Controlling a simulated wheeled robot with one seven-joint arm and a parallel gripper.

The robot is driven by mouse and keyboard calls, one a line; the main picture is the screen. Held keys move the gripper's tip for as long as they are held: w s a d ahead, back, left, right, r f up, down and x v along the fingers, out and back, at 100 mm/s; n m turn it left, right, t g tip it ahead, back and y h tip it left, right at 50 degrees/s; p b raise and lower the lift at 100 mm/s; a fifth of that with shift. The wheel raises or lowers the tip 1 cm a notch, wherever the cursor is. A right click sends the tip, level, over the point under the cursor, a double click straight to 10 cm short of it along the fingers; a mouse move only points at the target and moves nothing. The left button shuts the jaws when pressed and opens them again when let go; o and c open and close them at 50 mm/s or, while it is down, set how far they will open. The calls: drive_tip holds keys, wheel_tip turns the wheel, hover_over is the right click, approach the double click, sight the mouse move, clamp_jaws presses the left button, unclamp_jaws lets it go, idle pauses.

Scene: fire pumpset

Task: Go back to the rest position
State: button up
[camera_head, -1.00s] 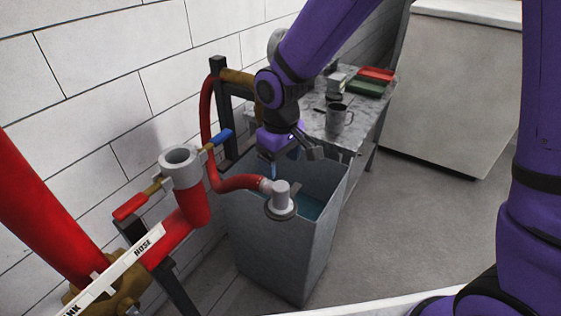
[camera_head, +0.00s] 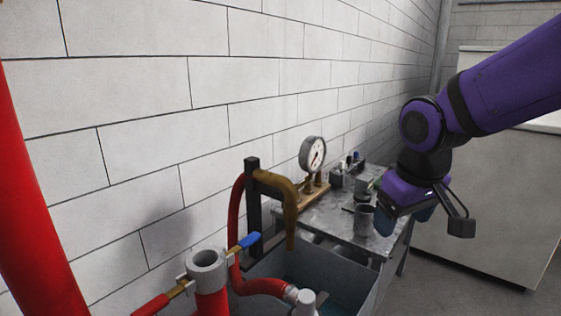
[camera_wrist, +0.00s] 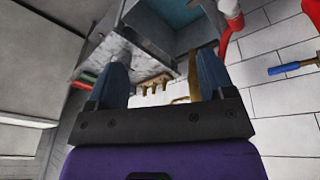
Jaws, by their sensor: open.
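My gripper (camera_head: 432,214) is raised in front of the right side of the metal table, at the right of the head view. Its jaws stand apart in the wrist view (camera_wrist: 160,85), with nothing held between the blue fingers. The red hose (camera_head: 262,286) with its grey end fitting (camera_head: 305,302) reaches over the grey tank (camera_head: 362,295) at the bottom of the head view. The gripper is apart from the hose and tank.
A pressure gauge (camera_head: 313,153), a grey mug (camera_head: 364,220) and small items are on the metal table (camera_head: 335,217). A brass pipe (camera_head: 285,195) stands beside the wall. A blue-handled valve (camera_head: 246,242) is near the hose. A large pale cabinet (camera_head: 500,200) stands at right.

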drive_tip(key=s+d+r+m+t, duration=0.1)
drive_tip(key=s+d+r+m, duration=0.1)
drive_tip(key=s, duration=0.4)
drive_tip(key=s+d+r+m+t, duration=0.1)
drive_tip(key=s+d+r+m, duration=0.1)
drive_tip(key=s+d+r, duration=0.2)
drive_tip(key=s+d, duration=0.3)
drive_tip(key=shift+d+r, duration=0.2)
drive_tip(key=shift+r, duration=0.05)
